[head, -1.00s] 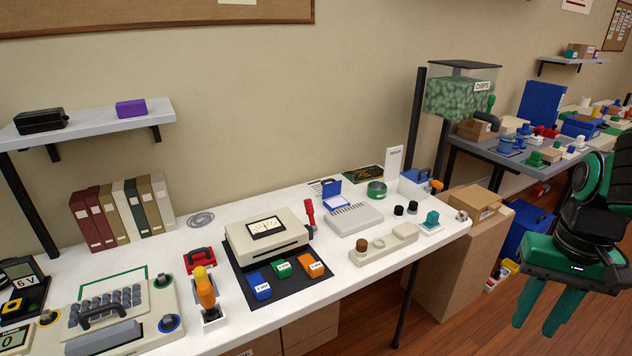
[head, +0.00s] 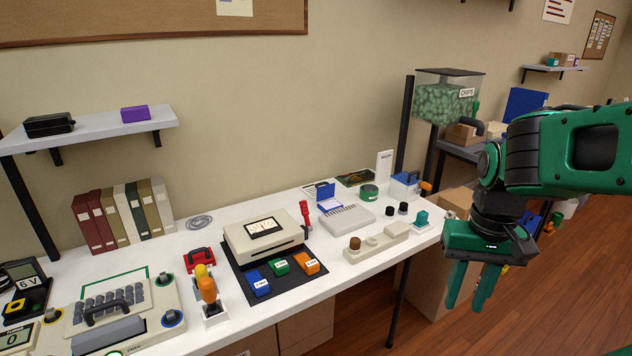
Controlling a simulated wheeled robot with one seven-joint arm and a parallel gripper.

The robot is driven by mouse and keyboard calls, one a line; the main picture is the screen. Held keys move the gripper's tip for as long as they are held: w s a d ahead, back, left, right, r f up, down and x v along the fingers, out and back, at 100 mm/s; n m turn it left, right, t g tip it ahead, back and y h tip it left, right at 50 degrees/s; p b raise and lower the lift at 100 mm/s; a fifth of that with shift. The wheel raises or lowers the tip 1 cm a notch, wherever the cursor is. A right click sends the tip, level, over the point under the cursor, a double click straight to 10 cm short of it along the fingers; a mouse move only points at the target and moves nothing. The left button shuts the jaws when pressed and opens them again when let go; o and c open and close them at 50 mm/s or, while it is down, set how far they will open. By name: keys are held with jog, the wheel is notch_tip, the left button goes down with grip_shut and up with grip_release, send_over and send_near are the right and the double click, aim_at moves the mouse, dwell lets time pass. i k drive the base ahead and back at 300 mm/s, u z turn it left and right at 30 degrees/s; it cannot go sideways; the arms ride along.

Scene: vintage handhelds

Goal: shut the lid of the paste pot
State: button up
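A small blue box with its lid raised (head: 326,190) stands at the back of the white bench, behind a pale ribbed case. It is the only open-lidded thing I can make out, and it looks like the paste pot, but I can read no label on it. Its lid stands up at the back, and a pale inside shows. My gripper (head: 466,298) hangs with its fingers pointing down, off the right end of the bench. The fingers are apart with nothing between them. It is well to the right of the box and touches nothing.
The pale ribbed case (head: 346,217) sits right in front of the box. A green round tin (head: 369,191), dark knobs (head: 403,208) and a teal-handled piece (head: 421,218) stand between the box and my gripper. A clear chip bin (head: 447,97) stands behind.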

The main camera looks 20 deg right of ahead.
aim_at(327, 191)
jog(key=i, duration=1)
